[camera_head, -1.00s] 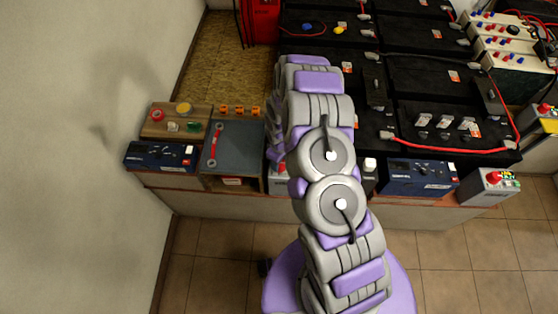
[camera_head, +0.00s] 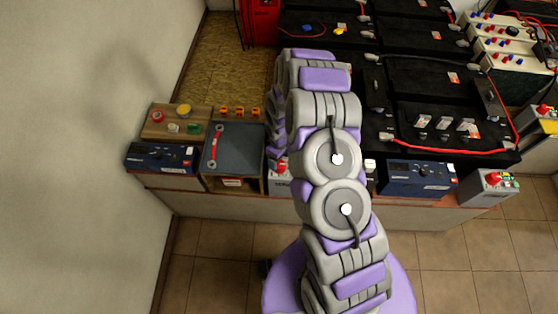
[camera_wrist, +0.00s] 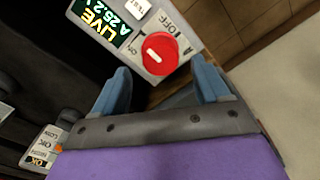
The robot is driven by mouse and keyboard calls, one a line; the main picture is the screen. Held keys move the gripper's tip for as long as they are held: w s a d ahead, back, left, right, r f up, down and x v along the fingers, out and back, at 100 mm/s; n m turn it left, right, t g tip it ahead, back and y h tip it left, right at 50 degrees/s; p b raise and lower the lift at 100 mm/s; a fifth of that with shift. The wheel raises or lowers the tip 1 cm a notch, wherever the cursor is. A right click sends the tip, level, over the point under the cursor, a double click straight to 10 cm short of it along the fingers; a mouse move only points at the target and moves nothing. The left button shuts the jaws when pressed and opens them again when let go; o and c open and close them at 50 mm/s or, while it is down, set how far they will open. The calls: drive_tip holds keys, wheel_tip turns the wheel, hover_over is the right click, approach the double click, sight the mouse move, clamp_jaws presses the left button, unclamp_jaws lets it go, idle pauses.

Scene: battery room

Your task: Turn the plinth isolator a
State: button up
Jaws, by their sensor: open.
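In the wrist view an isolator box (camera_wrist: 188,42) has a round red knob (camera_wrist: 160,53) with a white mark, ON and OFF labels, and a lit display reading LIVE and A 25.2. The white mark lies on the ON side. My gripper (camera_wrist: 160,68) is open and empty, its two blue fingers apart, with the knob in view between and beyond the tips. In the head view an isolator with a red knob (camera_head: 280,166) is partly hidden by my arm, and my fingers are hidden.
Another isolator (camera_head: 490,187) stands at the right end of the plinth. A blue unit (camera_head: 417,180) and black batteries with a red cable (camera_head: 450,150) are right of my arm.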

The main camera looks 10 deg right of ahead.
wheel_tip(320, 180, up, 14)
drive_tip(key=p, duration=0.2)
drive_tip(key=shift+w, duration=0.15)
drive_tip(key=shift+d, duration=0.1)
idle(0.4)
wheel_tip(320, 180, up, 12)
drive_tip(key=m, duration=0.2)
hover_over(280, 163)
drive_tip(key=s, duration=0.6)
drive_tip(key=s+d+r+m, duration=0.2)
drive_tip(key=s+r, duration=0.6)
drive_tip(key=r, duration=0.1)
drive_tip(key=s+r+m, duration=0.2)
drive_tip(key=s+r, duration=0.1)
drive_tip(key=s, duration=0.7)
drive_tip(key=s+d+r+m+g, duration=0.1)
drive_tip(key=s+r, duration=0.3)
drive_tip(key=s, duration=0.6)
drive_tip(key=shift+m+g, duration=0.3)
drive_tip(key=shift+m, duration=0.4)
drive_tip(key=shift+w, duration=0.1)
